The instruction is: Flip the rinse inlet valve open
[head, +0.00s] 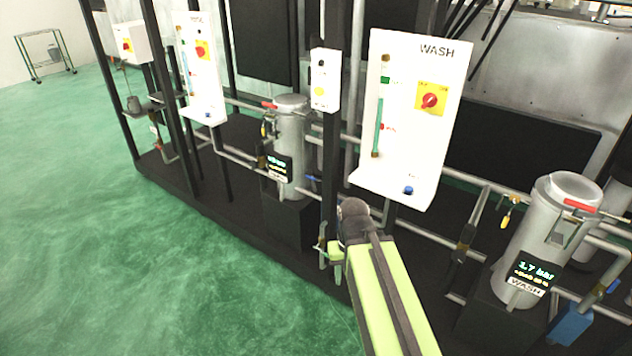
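The left white panel (197,75) has a small label that may read RINSE. A grey canister (290,130) to its right has a dark display (278,168) whose text is too small to read. My arm reaches up from the bottom, right of and below this canister. My gripper (328,250) is small and partly hidden near the arm's end, apart from the levers; its opening is unclear.
A WASH panel (425,75) with a red switch stands right of centre. A WASH canister (550,230) with a red lever (580,205) is at the right. Black posts and grey pipes crowd the rack. Green floor (120,260) lies clear at left; a cart (45,55) stands far back.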

